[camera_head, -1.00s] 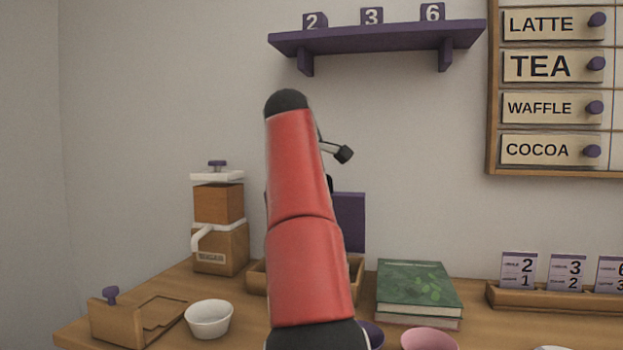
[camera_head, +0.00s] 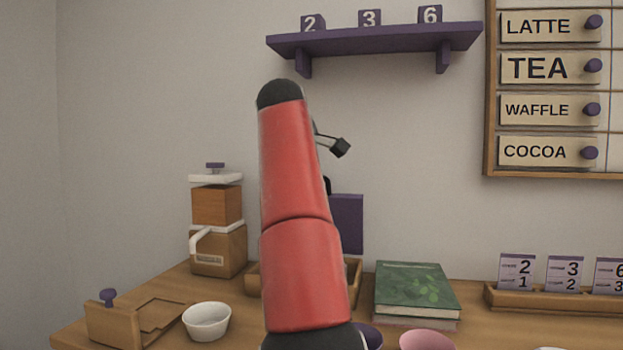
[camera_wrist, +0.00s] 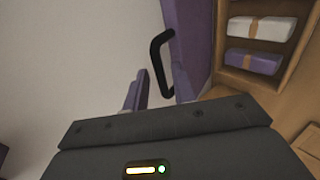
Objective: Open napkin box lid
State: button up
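The napkin box (camera_head: 354,272) is a low wooden box on the counter, mostly hidden behind my arm in the head view. Its purple lid (camera_head: 348,222) stands upright at the back. In the wrist view the lid (camera_wrist: 196,30) has a black bar handle (camera_wrist: 157,62). The box's compartments hold a white napkin pack (camera_wrist: 262,28) and a purple pack (camera_wrist: 254,61). My gripper (camera_wrist: 158,92) has its two fingers apart, with the handle's lower end close to the right finger. I cannot tell whether they touch. The gripper is hidden in the head view.
A green book (camera_head: 415,290) lies right of the box. A grinder (camera_head: 217,225) stands to the left, with a white bowl (camera_head: 207,321) and a wooden holder (camera_head: 112,322) in front. A purple shelf (camera_head: 375,40) hangs above. A card rack (camera_head: 520,296) is at right.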

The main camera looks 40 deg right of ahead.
jog(key=v, duration=0.5)
jog(key=shift+s+a, duration=0.1)
dwell(0.5)
